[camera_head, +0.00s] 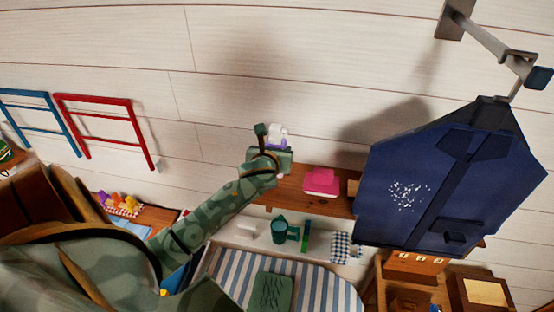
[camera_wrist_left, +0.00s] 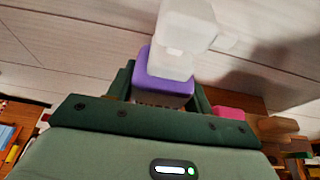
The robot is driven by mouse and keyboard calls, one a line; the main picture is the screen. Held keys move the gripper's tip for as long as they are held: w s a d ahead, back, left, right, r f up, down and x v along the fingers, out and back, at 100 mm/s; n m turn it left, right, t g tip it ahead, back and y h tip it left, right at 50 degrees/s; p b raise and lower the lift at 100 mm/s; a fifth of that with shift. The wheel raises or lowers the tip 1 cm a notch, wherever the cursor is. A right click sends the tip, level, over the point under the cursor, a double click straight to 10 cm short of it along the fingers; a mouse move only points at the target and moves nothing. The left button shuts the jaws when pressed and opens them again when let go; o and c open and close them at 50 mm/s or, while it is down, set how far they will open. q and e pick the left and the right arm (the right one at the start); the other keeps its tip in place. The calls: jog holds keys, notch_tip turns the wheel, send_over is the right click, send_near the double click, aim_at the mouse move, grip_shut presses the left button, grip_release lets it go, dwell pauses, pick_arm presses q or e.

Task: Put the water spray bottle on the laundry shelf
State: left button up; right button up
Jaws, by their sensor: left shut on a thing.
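The spray bottle (camera_head: 278,131) has a white top and a purple lower part. It also shows in the left wrist view (camera_wrist_left: 180,40). My left gripper (camera_head: 270,156) is shut on the bottle and holds it in front of the white wall, near the left end of a wooden wall shelf (camera_head: 312,204). In the left wrist view the purple part sits between my green fingers, which hide the bottle's lower end. Whether the bottle touches the shelf cannot be told. My right gripper is not in view.
A pink object (camera_head: 321,181) stands on the wooden shelf. Below are a teal mug (camera_head: 279,230) and a blue-and-white striped ironing board (camera_head: 319,287). A large dark blue jacket (camera_head: 430,185) hangs at the right. Red (camera_head: 104,130) and blue racks are on the wall at left.

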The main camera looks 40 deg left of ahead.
pick_arm(q)
jog(key=shift+w+a+f, duration=0.25)
jog(key=shift+w+f, duration=0.2)
jog(key=shift+f, duration=0.05)
jog(key=shift+w+a+f, duration=0.1)
jog(key=shift+w+f, duration=0.05)
jog(key=shift+f, duration=1.65)
jog(key=o, duration=1.2)
jog(key=shift+f, duration=0.2)
jog(key=shift+r, duration=0.2)
jog(key=v, duration=1.2)
